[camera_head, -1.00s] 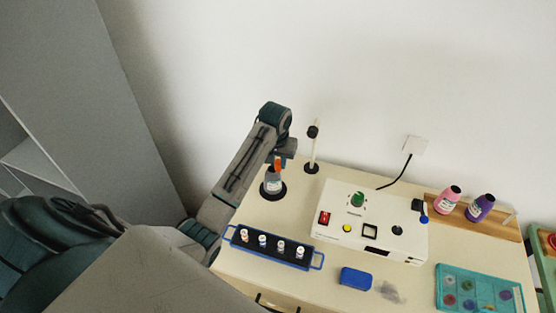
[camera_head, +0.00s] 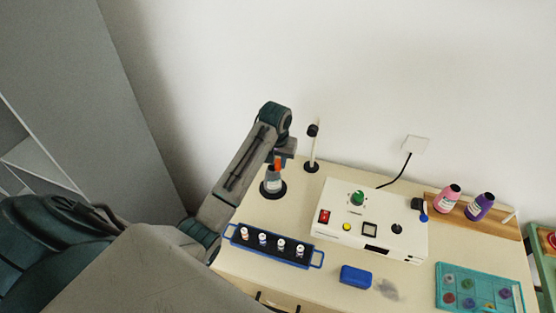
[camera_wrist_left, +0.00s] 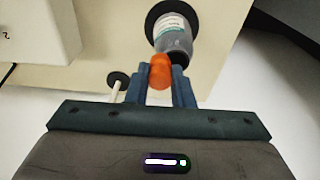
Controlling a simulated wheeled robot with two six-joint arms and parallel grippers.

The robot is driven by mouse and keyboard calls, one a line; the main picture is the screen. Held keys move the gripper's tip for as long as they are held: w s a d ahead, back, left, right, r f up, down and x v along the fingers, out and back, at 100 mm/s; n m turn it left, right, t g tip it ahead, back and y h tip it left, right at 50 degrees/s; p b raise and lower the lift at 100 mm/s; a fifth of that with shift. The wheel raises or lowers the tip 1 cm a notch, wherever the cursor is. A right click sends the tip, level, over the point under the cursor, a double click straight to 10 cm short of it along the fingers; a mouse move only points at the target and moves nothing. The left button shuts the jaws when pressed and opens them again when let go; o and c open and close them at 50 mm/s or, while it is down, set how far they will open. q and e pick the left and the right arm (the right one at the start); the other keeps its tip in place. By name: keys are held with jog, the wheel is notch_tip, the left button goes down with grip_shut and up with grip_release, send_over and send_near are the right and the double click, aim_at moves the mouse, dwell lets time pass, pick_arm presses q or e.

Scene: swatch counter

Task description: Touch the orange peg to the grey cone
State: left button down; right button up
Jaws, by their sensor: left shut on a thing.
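My left gripper (camera_head: 281,158) is shut on the orange peg (camera_head: 278,163), near the back left of the counter. The peg also shows between the fingers in the left wrist view (camera_wrist_left: 160,72). The grey cone (camera_head: 273,183) has a pale label and stands upright on a round black base (camera_head: 264,192). In the left wrist view the cone (camera_wrist_left: 174,40) lies right beyond the peg. The peg's end overlaps the cone's edge in both views; I cannot tell for certain whether they touch. My right gripper is not in view.
A post with a black knob (camera_head: 315,138) stands just right of the gripper. A blue rack (camera_head: 247,251) with several vials is in front of the cone. A white control box (camera_head: 344,202), a blue block (camera_head: 356,277) and a teal tray (camera_head: 447,295) lie to the right.

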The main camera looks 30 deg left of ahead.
pick_arm(q)
jog(key=shift+s, duration=0.1)
jog(key=shift+r, duration=2.45)
